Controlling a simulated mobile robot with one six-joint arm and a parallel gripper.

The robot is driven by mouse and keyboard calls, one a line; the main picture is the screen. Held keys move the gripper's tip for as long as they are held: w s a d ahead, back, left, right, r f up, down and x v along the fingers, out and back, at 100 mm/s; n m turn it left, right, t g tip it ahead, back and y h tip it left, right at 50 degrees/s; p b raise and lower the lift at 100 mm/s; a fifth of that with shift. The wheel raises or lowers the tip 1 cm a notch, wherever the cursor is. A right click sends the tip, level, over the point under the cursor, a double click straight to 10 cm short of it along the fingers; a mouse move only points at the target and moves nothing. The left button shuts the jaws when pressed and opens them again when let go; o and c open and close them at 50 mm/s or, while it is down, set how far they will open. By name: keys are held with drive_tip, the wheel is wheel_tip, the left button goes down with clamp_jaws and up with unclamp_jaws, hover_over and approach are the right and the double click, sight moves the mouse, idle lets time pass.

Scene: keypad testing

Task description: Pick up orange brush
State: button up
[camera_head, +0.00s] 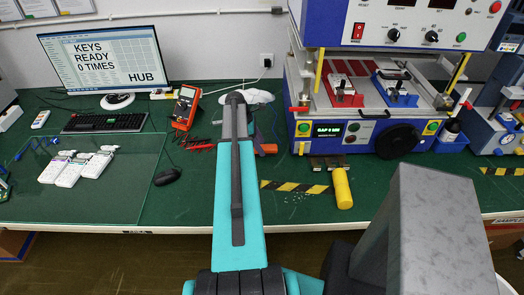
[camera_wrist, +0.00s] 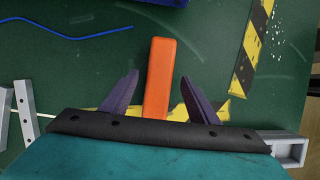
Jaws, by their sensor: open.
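The orange brush (camera_wrist: 160,75) shows in the wrist view as an orange bar, pointing away from my gripper. Its near end lies between the two fingers, and the part closest to the gripper body is hidden. My gripper (camera_wrist: 160,92) is open, with one dark purple finger on each side of the bar and a gap on both sides. In the head view only a small orange bit (camera_head: 268,149) shows to the right of my arm, which hides the rest. My gripper is mostly hidden behind the arm in that view.
A yellow-black striped strip (camera_wrist: 250,45) lies right of the brush, and a blue wire (camera_wrist: 70,32) lies to the left. A red multimeter (camera_head: 185,107) stands left of my arm.

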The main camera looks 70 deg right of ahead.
drive_tip(key=shift+p+x, duration=0.3)
drive_tip(key=shift+x, duration=1)
drive_tip(key=c, duration=1.2)
drive_tip(key=shift+r, duration=0.2)
drive_tip(key=shift+r+b, duration=0.65)
drive_tip(key=shift+r, duration=0.2)
drive_tip(key=shift+s+a+r+b, duration=0.1)
drive_tip(key=shift+a+r+b, duration=0.1)
drive_tip(key=shift+r, duration=0.15)
drive_tip(key=shift+s+a+r+b, duration=0.1)
drive_tip(key=shift+r+b, duration=0.05)
drive_tip(key=shift+r, duration=0.15)
drive_tip(key=s+a+b, duration=0.1)
drive_tip(key=s+a, duration=0.1)
drive_tip(key=a, duration=0.2)
drive_tip(key=s+a+r+b, duration=0.1)
drive_tip(key=s+a, duration=0.2)
drive_tip(key=a, duration=0.1)
drive_tip(key=s+a+b, duration=0.2)
drive_tip(key=a, duration=0.3)
drive_tip(key=shift+s+a+r, duration=0.1)
drive_tip(key=shift+s+r, duration=0.2)
drive_tip(key=shift+s, duration=0.1)
